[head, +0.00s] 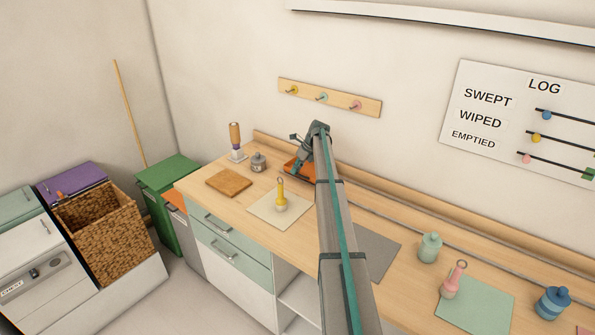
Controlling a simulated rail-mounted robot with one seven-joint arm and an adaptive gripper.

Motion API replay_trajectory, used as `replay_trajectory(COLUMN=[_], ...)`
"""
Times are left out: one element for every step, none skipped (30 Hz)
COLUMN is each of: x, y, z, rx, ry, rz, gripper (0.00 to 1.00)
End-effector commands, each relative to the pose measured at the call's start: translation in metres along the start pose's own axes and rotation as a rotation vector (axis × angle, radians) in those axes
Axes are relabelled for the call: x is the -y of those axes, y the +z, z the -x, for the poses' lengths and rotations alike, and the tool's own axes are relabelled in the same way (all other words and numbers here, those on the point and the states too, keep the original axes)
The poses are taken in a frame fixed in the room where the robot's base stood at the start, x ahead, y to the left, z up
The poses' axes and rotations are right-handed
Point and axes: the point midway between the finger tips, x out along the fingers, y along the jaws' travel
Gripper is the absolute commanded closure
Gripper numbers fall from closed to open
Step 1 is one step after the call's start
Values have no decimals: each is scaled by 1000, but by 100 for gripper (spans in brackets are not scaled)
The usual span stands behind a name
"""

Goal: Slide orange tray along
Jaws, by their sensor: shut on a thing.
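The orange tray (292,167) sits at the back of the wooden counter, left of the middle, partly hidden behind my arm. My gripper (303,158) is at the tray, at the far end of my arm, and is shut on it. The fingertips and the exact place of the grip are hidden. A thin grey rail (410,220) runs along the back of the counter to the right of my arm.
Left of the tray stand a grey jar (258,162), a wooden-handled tool (235,140) and a brown board (229,184).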

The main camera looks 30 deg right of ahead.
Motion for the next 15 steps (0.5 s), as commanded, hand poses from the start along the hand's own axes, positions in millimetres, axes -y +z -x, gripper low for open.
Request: replay_trajectory(x=[1,1,1,1,1,1,1,1,1,1,1,1,1,1,1], y=[1,1,2,2,2,3,3,3,4,4,4,4,4,5,5], z=[0,0,0,0,0,0,0,0,0,0,0,0,0,0,0], rx=[1,1,2,2,2,3,3,3,4,4,4,5,5,5,6], ry=[-2,-2,-2,-2,-2,-2,-2,-2,-2,-2,-2,-3,-3,-3,-3], rz=[0,0,0,0,0,0,1,1,1,1,1,1,1,2,2], gripper=[100,100,100,100,100,100,100,100,100,100,100,100,100,85,79])
